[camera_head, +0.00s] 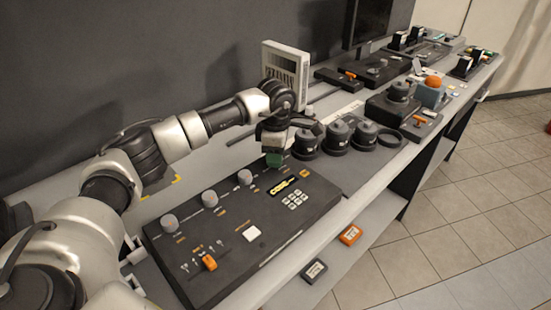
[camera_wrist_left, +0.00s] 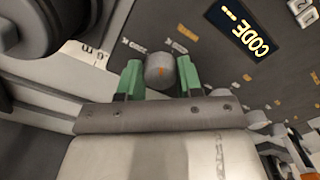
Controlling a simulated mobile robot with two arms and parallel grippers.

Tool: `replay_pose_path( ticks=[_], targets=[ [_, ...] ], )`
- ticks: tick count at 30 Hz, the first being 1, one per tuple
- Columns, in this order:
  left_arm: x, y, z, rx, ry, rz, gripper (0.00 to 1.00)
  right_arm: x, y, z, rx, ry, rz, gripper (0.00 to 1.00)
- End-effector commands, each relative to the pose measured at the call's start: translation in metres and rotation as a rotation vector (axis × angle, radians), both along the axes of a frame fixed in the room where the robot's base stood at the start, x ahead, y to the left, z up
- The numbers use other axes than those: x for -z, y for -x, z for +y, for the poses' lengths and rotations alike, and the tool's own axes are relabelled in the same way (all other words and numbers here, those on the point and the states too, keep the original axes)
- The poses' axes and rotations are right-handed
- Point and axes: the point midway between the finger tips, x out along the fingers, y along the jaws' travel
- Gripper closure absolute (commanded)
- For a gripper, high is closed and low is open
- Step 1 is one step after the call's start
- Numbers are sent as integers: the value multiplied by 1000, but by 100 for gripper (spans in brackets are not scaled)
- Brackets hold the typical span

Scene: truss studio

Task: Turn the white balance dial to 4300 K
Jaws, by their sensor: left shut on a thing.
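My left gripper (camera_head: 274,158) is over the far end of a dark control panel (camera_head: 236,262) in the head view. In the left wrist view its green fingertips (camera_wrist_left: 160,78) are shut on the sides of a small round grey dial (camera_wrist_left: 158,66). In the head view the gripper hides this dial. My right gripper is not in view.
The panel also carries a yellow-lettered CODE display (camera_head: 285,186), a keypad (camera_head: 294,200), a white button (camera_head: 251,233) and an orange lever (camera_head: 209,262). Several black round lens-like parts (camera_head: 337,134) stand just beyond. A white framed board (camera_head: 286,66) rises behind the gripper.

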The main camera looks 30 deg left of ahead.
Motion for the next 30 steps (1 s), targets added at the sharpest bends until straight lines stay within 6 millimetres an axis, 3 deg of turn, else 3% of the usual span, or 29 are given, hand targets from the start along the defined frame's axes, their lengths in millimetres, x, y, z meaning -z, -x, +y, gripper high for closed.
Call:
replay_pose_path(
  ticks=[15,30],
  targets=[
    [0,-1,0,393,1,-3,88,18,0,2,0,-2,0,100],
    [-1,-1,0,504,0,-3,88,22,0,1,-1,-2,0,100]
  ],
)
